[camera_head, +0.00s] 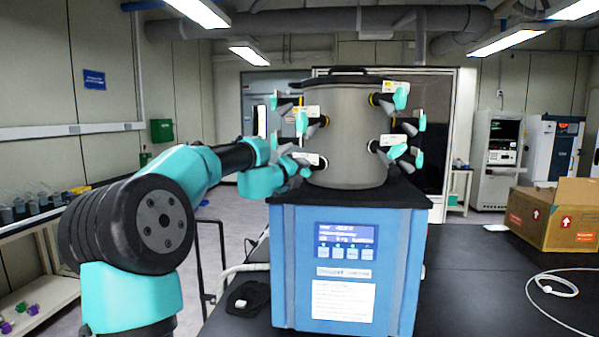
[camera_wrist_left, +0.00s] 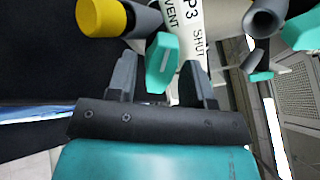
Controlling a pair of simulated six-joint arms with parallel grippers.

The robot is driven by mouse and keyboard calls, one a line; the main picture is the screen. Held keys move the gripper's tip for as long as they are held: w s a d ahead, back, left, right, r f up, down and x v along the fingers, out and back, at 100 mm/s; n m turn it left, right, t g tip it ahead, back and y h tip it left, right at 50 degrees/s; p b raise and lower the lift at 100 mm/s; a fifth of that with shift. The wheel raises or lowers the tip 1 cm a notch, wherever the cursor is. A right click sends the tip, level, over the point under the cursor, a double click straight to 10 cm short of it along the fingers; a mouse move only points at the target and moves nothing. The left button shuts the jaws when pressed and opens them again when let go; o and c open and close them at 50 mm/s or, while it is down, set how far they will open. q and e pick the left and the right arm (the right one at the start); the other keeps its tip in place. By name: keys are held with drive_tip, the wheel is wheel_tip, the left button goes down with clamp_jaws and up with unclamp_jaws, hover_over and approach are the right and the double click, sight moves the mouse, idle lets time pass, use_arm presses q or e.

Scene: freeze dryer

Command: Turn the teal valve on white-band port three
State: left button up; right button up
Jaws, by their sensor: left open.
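The teal valve (camera_wrist_left: 161,62) sits beside a white tag reading P3, VENT and SHUT (camera_wrist_left: 190,30) in the left wrist view. My left gripper (camera_wrist_left: 162,75) is open, with one finger on each side of the valve handle and visible gaps to both. In the head view my left gripper (camera_head: 297,166) is at the lower left port of the steel drum (camera_head: 345,140), near its white tag (camera_head: 306,158). The arm and gripper partly hide that port, and its band is hard to make out. My right gripper is not in view.
Several other ports with teal valves surround the drum, including an upper right valve (camera_head: 401,98). A yellow-banded port (camera_wrist_left: 102,17) is close to the left finger in the wrist view. The drum stands on a blue base unit (camera_head: 300,270). A cardboard box (camera_head: 540,220) lies far right.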

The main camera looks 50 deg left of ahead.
use_arm(q)
drive_tip(key=shift+s, duration=0.15)
drive_tip(key=s+d, duration=0.3)
drive_tip(key=s, duration=1.3)
drive_tip(key=shift+s, duration=0.4)
drive_tip(key=shift+d, duration=0.1)
drive_tip(key=w+d+f+m+g+h, duration=0.1)
drive_tip(key=w+d+f+m+g, duration=0.2)
drive_tip(key=f, duration=0.9)
drive_tip(key=w+d+f+m+g+h, duration=0.15)
drive_tip(key=w+f+m, duration=0.35)
drive_tip(key=f, duration=0.7)
drive_tip(key=w+d+f+m+g+h, duration=0.1)
drive_tip(key=w+d+f+m+g, duration=0.3)
drive_tip(key=f, duration=0.8)
drive_tip(key=s+d+f+m+g+h, duration=0.1)
drive_tip(key=s+d+f+m+g, duration=0.2)
drive_tip(key=d+f+m, duration=0.65)
drive_tip(key=s+d+f+m+g+h, duration=0.15)
drive_tip(key=d+f+m, duration=0.45)
drive_tip(key=f+m, duration=0.65)
drive_tip(key=s+d+f+m+g, duration=0.2)
drive_tip(key=s+d+f+m, duration=0.2)
drive_tip(key=d+f+m, duration=0.2)
drive_tip(key=s+d+f+m+g+h, duration=0.1)
drive_tip(key=s+d+f+m, duration=0.4)
drive_tip(key=d+f+m, duration=0.2)
drive_tip(key=shift+s+d+m+g, duration=0.25)
drive_tip(key=shift+d+m+g, duration=0.15)
drive_tip(key=shift+d+m, duration=0.45)
